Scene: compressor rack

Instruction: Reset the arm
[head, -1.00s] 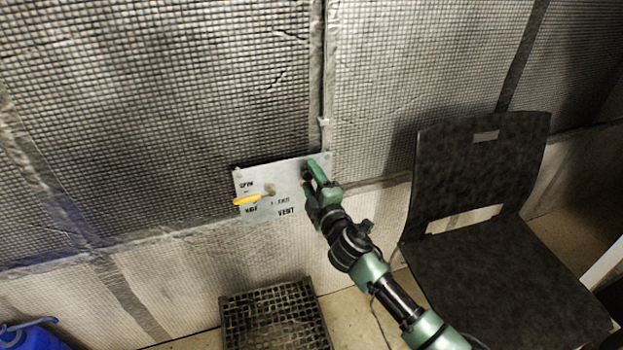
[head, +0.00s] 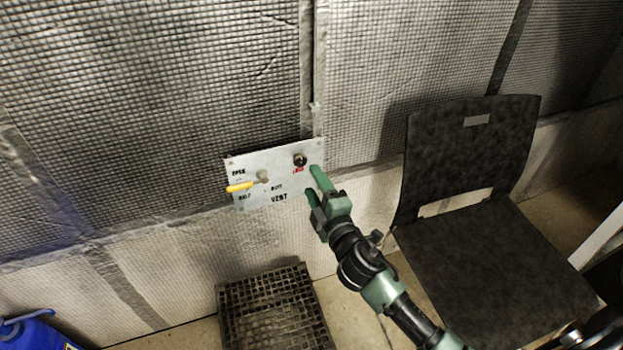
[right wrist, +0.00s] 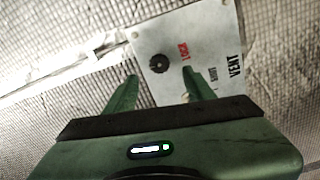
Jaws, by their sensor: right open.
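My right gripper (head: 313,180) is open and empty in front of the lower right part of a pale metal panel on the wall. In the right wrist view its two green fingers (right wrist: 160,90) stand apart, with a round black knob (right wrist: 159,63) on the panel beyond them. The knob (head: 300,160) also shows in the head view, with red lettering under it. The panel (head: 278,160) carries a yellow lever (head: 240,187) that points left from a round hub, with black lettering around it, including VENT. My left gripper is not in view.
A black chair (head: 490,250) stands to the right of my right arm. A dark grated crate (head: 262,275) sits on the floor below the panel. A blue container (head: 35,332) is at the lower left. Quilted padding covers the wall.

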